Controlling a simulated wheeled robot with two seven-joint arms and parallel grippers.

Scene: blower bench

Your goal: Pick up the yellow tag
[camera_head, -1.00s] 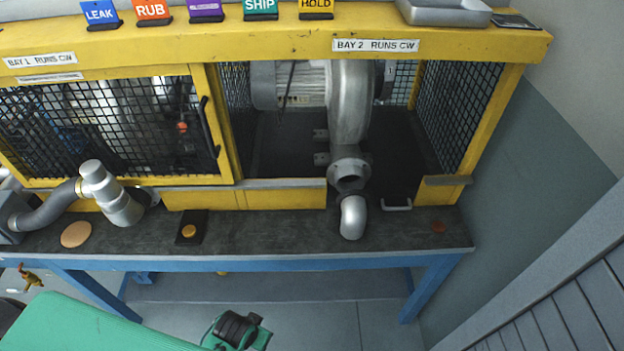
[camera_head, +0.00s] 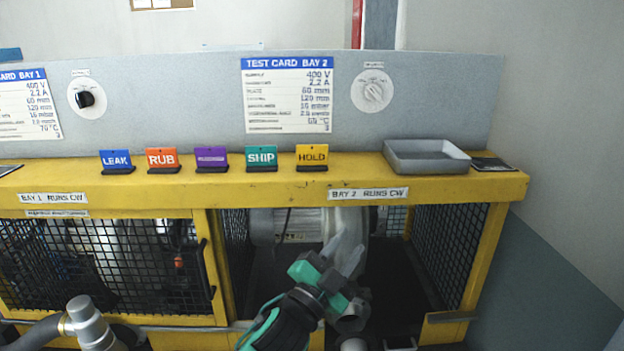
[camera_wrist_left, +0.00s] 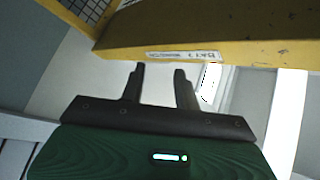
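The yellow tag (camera_head: 311,155), marked HOLD, stands upright in a black foot on the yellow top beam, at the right end of a row of coloured tags. My left gripper (camera_head: 349,250) is below the beam and a little right of the tag, in front of the Bay 2 opening, apart from the tag. In the left wrist view its two fingers (camera_wrist_left: 159,72) stand apart with nothing between them. The tag does not show in that view. My right gripper is in neither view.
The green SHIP tag (camera_head: 261,156) stands just left of the yellow tag. A grey metal tray (camera_head: 427,167) sits to its right on the beam (camera_head: 240,188). A grey panel (camera_head: 210,100) with a test card rises behind. The blower (camera_head: 300,226) is behind my gripper.

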